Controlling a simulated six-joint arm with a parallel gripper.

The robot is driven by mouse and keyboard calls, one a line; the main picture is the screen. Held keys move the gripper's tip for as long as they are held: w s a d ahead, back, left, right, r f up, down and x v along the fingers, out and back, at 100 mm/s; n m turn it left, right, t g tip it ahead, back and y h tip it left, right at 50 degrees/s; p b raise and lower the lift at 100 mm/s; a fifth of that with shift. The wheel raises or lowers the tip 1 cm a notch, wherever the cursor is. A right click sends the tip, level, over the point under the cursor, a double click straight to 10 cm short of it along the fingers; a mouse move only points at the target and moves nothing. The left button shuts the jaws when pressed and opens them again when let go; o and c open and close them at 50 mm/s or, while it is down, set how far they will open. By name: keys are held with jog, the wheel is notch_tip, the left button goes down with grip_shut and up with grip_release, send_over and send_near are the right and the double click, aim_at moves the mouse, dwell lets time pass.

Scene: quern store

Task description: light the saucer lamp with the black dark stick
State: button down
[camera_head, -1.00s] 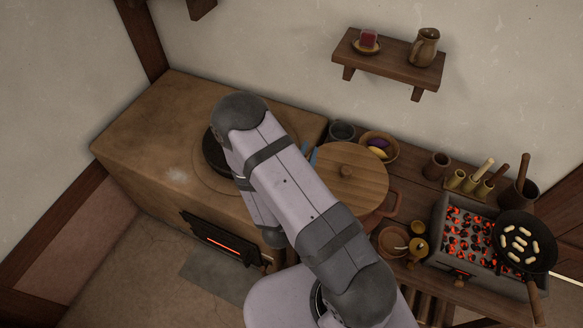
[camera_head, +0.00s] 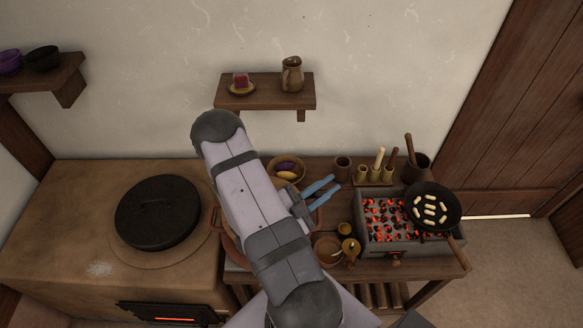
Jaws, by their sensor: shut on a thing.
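My gripper (camera_head: 327,189) has blue fingers that lie close together above the right side of the bench. The thing between them is too small to make out. No black stick is clearly visible. A three-tube holder (camera_head: 375,181) at the back of the bench has a pale stick (camera_head: 379,158) and a reddish-brown stick (camera_head: 392,158) in it; its left tube looks empty. I cannot tell for sure which thing is the saucer lamp. A small ochre vessel (camera_head: 350,247) stands at the front, right of a brown bowl (camera_head: 327,250). A red block (camera_head: 241,79) sits on a saucer (camera_head: 242,89) on the wall shelf.
A brazier of glowing coals (camera_head: 381,222) stands at the right, with a black pan (camera_head: 433,205) of pale pieces over it. A jug (camera_head: 292,75) stands on the shelf (camera_head: 268,101). My arm hides part of the bench.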

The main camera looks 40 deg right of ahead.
jog(key=s+a+f+m+g+y, duration=0.1)
jog(key=s+a+m+g+y, duration=0.4)
jog(key=s, duration=0.6)
jog(key=s+a+f+m+g+y, duration=0.1)
jog(key=s+a+m+g+y, duration=0.4)
jog(key=s, duration=0.6)
jog(key=a+m+g, duration=0.2)
jog(key=m+g, duration=0.1)
jog(key=g, duration=0.1)
jog(key=shift+a+f+g, duration=0.35)
jog(key=shift+a+g, duration=0.05)
jog(key=shift+w+d+f, duration=0.1)
jog(key=shift+f, duration=0.05)
jog(key=w+d+f+b, duration=0.2)
jog(key=d+f+b, duration=0.4)
jog(key=shift+w+d+f+b, duration=0.15)
jog(key=shift+w+f+b, duration=0.2)
